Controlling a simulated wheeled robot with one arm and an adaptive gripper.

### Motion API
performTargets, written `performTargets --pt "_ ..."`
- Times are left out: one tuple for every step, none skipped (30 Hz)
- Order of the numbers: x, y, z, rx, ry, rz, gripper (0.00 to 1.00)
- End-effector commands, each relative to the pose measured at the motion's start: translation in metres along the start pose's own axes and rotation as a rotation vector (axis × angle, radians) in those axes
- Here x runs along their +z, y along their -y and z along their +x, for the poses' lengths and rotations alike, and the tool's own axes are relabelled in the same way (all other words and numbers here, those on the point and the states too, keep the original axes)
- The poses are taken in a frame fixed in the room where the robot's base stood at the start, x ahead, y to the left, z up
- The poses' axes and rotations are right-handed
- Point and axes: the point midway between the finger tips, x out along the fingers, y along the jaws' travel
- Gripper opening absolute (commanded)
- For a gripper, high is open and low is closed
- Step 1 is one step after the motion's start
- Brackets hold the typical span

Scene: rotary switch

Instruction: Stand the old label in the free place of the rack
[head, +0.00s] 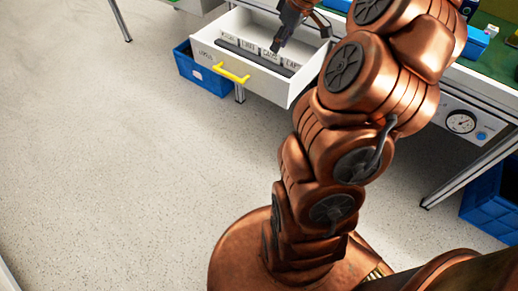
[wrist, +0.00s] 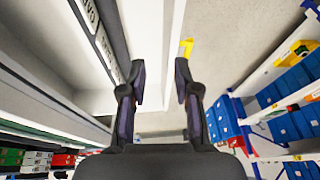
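A dark rack (head: 234,50) lies along the inside of the open white drawer (head: 262,83). Several white labels with dark lettering, such as this label (head: 250,46), stand in a row in it. Which one is the old label I cannot tell, and no free place shows clearly. My gripper (head: 275,47) is over the drawer, close to the row and partly covering it. In the wrist view my gripper (wrist: 157,85) has its fingers apart with nothing held between them. The rack (wrist: 112,30) with its labels is left of the fingers there.
The drawer's yellow handle (head: 231,73) is on its front; the drawer walls rise around the rack. A blue bin (head: 203,76) stands on the floor at left, another blue crate (head: 492,208) at right.

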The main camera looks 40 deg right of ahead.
Motion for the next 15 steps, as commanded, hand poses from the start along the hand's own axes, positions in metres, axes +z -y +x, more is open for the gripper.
performTargets --pt "-0.011 0.035 0.002 -0.023 0.026 -0.017 0.31" --pt "-0.015 0.055 0.003 -0.036 0.04 -0.016 0.31" --pt "-0.018 0.081 0.007 -0.053 0.068 -0.014 0.31" --pt "-0.018 0.099 0.008 -0.061 0.087 -0.011 0.31" --pt "-0.019 0.117 0.008 -0.068 0.105 -0.008 0.31" --pt "-0.016 0.141 0.011 -0.078 0.136 -0.001 0.31" --pt "-0.013 0.157 0.012 -0.083 0.158 0.006 0.31" --pt "-0.009 0.173 0.013 -0.084 0.178 0.012 0.31" --pt "-0.002 0.195 0.014 -0.086 0.211 0.022 0.31" --pt "0.004 0.209 0.015 -0.087 0.234 0.033 0.31" --pt "0.01 0.223 0.016 -0.084 0.256 0.043 0.31" --pt "0.022 0.241 0.017 -0.078 0.288 0.059 0.31" --pt "0.03 0.253 0.017 -0.073 0.311 0.072 0.31" --pt "0.039 0.265 0.018 -0.067 0.333 0.086 0.31" --pt "0.052 0.28 0.018 -0.055 0.365 0.107 0.31"
